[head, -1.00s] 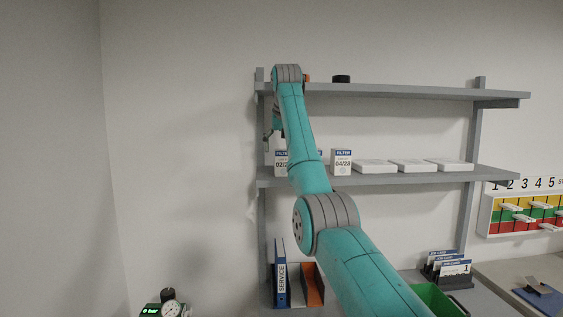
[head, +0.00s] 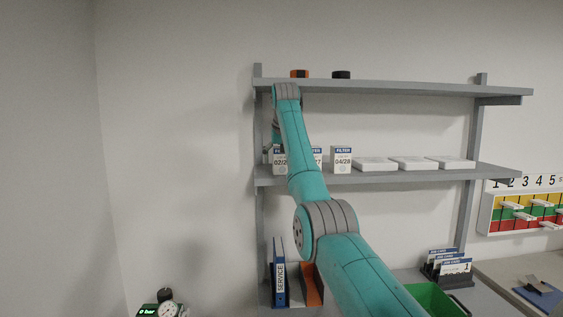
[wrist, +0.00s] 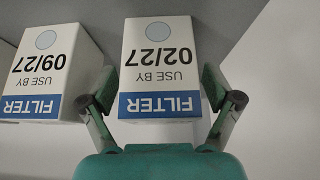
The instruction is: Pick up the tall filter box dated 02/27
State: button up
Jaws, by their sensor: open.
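The tall filter box dated 02/27 (wrist: 160,70) fills the middle of the wrist view, upside down in the picture, white with a blue FILTER band. In the head view this box (head: 280,163) stands at the left end of the middle shelf, partly behind my arm. My gripper (wrist: 162,98) is open, with one finger at each side of the box's blue-band end. I cannot tell whether the fingers touch it. In the head view the gripper is mostly hidden behind my arm.
A filter box dated 09/27 (wrist: 45,75) stands close beside it. A box dated 04/28 (head: 341,160) and several flat white boxes (head: 375,163) are farther right on the middle shelf (head: 400,174). The upper shelf (head: 420,90) holds orange-black and black items.

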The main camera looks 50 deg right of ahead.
jog(key=c, duration=1.2)
jog(key=shift+r, duration=0.1)
jog(key=shift+r, duration=0.55)
